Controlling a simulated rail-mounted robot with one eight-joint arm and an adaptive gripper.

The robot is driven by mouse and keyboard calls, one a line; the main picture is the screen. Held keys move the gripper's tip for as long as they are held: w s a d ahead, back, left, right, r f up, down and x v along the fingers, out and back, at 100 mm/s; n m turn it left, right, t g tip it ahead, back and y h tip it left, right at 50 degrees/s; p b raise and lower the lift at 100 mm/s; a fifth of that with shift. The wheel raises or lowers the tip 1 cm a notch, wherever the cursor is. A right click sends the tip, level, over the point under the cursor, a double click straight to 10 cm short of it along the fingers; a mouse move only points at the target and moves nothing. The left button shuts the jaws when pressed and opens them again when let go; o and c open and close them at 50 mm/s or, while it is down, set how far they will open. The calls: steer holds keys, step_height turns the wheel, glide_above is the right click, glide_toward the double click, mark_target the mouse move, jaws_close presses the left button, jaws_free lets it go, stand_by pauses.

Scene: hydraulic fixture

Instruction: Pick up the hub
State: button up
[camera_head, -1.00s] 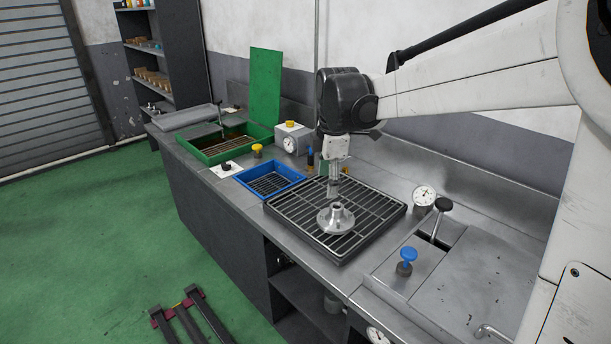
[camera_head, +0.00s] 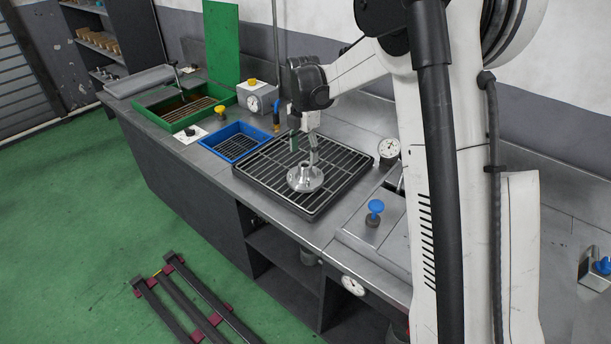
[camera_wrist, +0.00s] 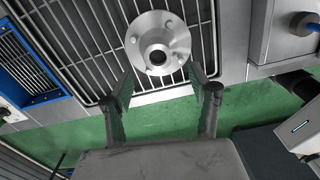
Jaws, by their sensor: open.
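The hub (camera_head: 306,178) is a silver flanged metal part with a raised neck. It rests on the black grated tray (camera_head: 330,205) on the steel counter. My gripper (camera_head: 305,150) is just above and behind the hub in the head view. In the wrist view my gripper (camera_wrist: 163,85) has its two fingers spread apart with nothing between them. Whether a finger touches the hub cannot be told.
A blue tray (camera_head: 259,150) and a green basin (camera_head: 161,121) stand left of the grate. A gauge box (camera_head: 262,101) stands behind. The green floor before the counter holds a dark rail frame (camera_head: 190,300).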

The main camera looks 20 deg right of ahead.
mark_target(305, 164)
step_height(305, 164, down, 2)
steer(key=shift+f, duration=0.1)
steer(key=f, duration=0.3)
steer(key=shift+w+d+f+p, duration=0.25)
steer(key=shift+w+f+p, duration=0.05)
steer(key=shift+f+p, duration=0.1)
steer(key=shift+f, duration=0.6)
steer(key=shift+c, duration=0.5)
jaws_close()
